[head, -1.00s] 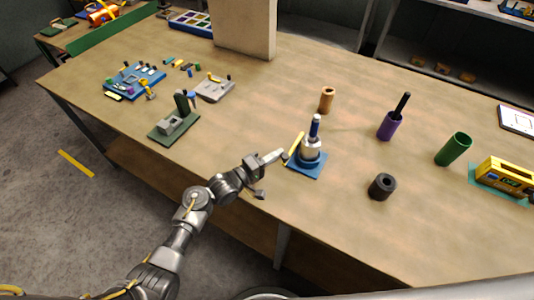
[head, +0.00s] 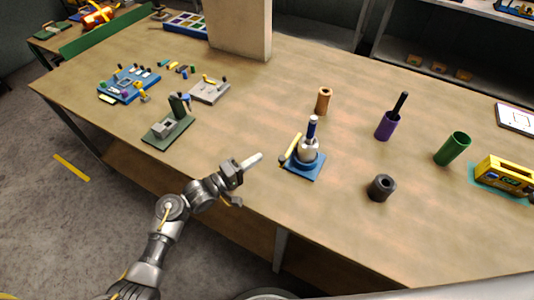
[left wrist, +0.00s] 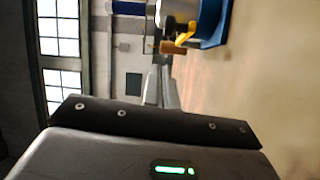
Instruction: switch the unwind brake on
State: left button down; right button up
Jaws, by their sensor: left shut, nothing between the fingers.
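A small stand with a blue base (head: 304,168), a round metal body and an upright blue-and-white spindle (head: 311,130) is near the table's front edge. I take it for the unwind unit. A yellow lever (head: 291,149) with a dark end slants up along its left side. My left gripper (head: 257,159) is shut and empty, to the left of the lever and apart from it. In the left wrist view, the gripper's fingers (left wrist: 160,88) point toward the blue base (left wrist: 215,27) and yellow lever (left wrist: 186,34). Which lever position means on, I cannot tell.
A dark hollow cylinder (head: 381,188), an orange-brown tube (head: 323,101), a purple cup (head: 386,126) and a green tube (head: 452,149) stand to the right. A green-based fixture (head: 168,130) stands to the left. The tabletop between it and the stand is clear.

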pick_arm(q)
jog(key=s+a, duration=0.2)
jog(key=s, duration=0.1)
jog(key=shift+s+a+b, duration=0.2)
jog(key=shift+b, duration=0.1)
jog(key=shift+a, duration=0.2)
jog(key=shift+s, duration=0.15)
pick_arm(e)
jog(key=shift+s+a+f, duration=0.25)
jog(key=shift+a+f, duration=0.25)
